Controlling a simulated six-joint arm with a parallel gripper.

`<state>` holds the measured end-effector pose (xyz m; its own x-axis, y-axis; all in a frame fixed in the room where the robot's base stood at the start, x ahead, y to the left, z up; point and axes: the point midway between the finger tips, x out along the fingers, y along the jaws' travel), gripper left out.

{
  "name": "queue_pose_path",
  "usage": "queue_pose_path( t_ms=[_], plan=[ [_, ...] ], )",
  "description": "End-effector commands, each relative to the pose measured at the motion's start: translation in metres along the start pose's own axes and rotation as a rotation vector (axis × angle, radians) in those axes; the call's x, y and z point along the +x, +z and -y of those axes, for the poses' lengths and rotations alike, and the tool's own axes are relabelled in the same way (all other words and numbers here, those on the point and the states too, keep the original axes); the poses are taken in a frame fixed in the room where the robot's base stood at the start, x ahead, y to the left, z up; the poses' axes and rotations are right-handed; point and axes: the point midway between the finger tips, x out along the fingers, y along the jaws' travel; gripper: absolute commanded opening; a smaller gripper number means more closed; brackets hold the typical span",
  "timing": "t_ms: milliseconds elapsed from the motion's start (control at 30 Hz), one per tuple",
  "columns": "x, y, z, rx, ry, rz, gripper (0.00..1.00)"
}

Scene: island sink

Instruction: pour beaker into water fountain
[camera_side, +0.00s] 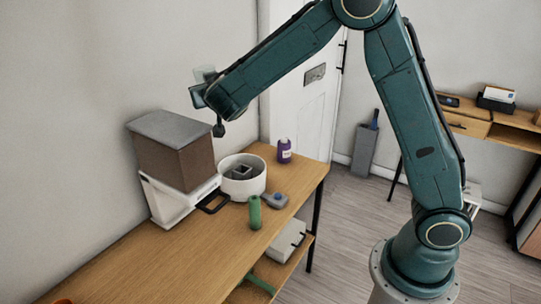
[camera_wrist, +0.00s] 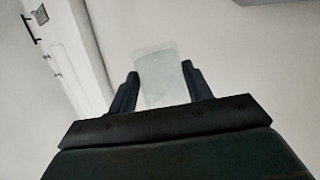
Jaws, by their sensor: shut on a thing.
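My gripper (camera_wrist: 160,88) is shut on a clear, pale beaker (camera_wrist: 162,72), which sits between the two dark fingers in the wrist view. In the side view the beaker (camera_side: 205,74) shows faintly at the end of my arm, high above the table and near the wall. Its tilt and contents are hard to tell. The round white basin with a grey square piece inside, which looks like the water fountain (camera_side: 233,192), stands on the wooden table, below and a little right of my gripper (camera_side: 198,95). The wrist view does not show the fountain.
A brown box with a grey lid on a white base (camera_side: 172,152) stands left of the fountain. A black handle (camera_side: 214,205), green cylinder (camera_side: 254,213), grey-blue item (camera_side: 275,200) and purple bottle (camera_side: 284,151) are around it. The table's front left (camera_side: 150,270) is mostly clear.

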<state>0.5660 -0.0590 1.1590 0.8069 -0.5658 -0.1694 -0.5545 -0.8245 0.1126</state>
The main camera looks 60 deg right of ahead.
Motion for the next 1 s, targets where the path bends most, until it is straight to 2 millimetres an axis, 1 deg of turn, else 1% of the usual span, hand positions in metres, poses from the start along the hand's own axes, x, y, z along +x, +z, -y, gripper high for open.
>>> queue_pose_path(
  t_ms=[33, 267, 400, 600, 867, 900, 1000],
  plan=[
    [0.006, 0.001, -0.011, -0.025, 0.013, 0.007, 0.26],
    [0.026, 0.003, -0.053, -0.168, 0.044, 0.039, 0.26],
    [0.038, 0.004, -0.084, -0.276, 0.060, 0.062, 0.26],
    [0.049, 0.006, -0.118, -0.408, 0.072, 0.086, 0.26],
    [0.057, 0.008, -0.149, -0.527, 0.080, 0.106, 0.26],
    [0.058, 0.011, -0.151, -0.544, 0.079, 0.111, 0.26],
    [0.061, 0.030, -0.146, -0.569, 0.079, 0.117, 0.26]
  ],
)
